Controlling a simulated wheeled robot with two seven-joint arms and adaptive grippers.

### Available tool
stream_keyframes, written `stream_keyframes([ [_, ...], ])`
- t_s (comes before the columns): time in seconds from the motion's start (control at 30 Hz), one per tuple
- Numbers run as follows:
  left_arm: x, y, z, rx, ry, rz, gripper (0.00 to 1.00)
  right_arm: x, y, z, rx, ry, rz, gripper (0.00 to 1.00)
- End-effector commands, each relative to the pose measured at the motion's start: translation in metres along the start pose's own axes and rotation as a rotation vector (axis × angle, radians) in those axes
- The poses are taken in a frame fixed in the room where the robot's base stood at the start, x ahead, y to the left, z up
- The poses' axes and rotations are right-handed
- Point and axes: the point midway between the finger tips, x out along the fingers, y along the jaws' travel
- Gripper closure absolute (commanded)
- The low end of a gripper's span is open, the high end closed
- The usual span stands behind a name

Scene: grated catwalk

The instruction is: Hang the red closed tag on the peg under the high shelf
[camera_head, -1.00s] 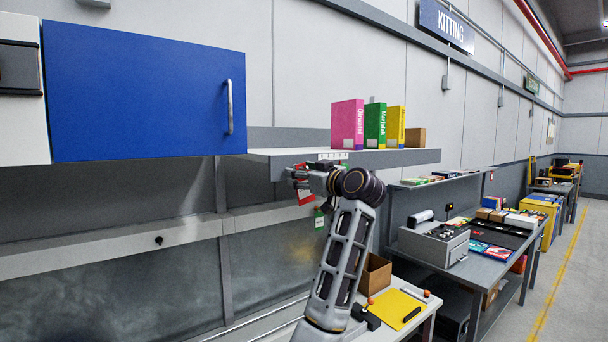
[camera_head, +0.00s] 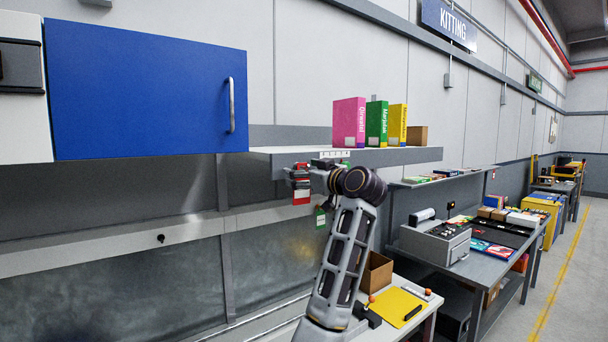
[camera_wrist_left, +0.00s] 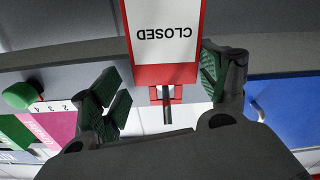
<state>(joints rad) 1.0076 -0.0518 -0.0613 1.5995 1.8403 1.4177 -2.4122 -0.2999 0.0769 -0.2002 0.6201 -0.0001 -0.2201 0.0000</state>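The red closed tag (camera_wrist_left: 166,40) has a white panel reading CLOSED, upside down in the left wrist view. A short metal peg (camera_wrist_left: 167,108) shows at the hole in the tag's red end and appears to pass through it. In the head view the tag (camera_head: 302,197) hangs nearly upright below the high shelf (camera_head: 400,156). My left gripper (camera_wrist_left: 160,85) is open, its green-padded fingers on either side of the tag with a visible gap on the left. My right gripper is not in view.
A blue cabinet (camera_head: 140,90) stands left of the shelf. A green tag (camera_head: 320,217) hangs near my wrist. A green knob (camera_wrist_left: 20,95) is beside the number strip.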

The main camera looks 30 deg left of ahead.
Motion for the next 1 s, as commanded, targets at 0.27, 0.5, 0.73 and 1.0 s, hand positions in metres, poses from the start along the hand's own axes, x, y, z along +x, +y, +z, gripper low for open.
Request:
stream_keyframes([
  [0.27, 0.000, 0.000, 0.000, 0.000, 0.000, 0.000, 0.23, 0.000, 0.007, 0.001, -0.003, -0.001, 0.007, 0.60],
  [0.5, -0.009, 0.001, 0.001, 0.001, 0.000, 0.000, 0.23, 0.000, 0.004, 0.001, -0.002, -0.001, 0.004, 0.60],
  [0.73, -0.035, 0.001, 0.001, 0.000, -0.001, 0.003, 0.23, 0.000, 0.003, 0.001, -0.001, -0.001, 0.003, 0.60],
  [1.0, -0.073, 0.001, 0.001, 0.000, -0.002, 0.003, 0.23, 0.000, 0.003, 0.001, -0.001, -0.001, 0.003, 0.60],
])
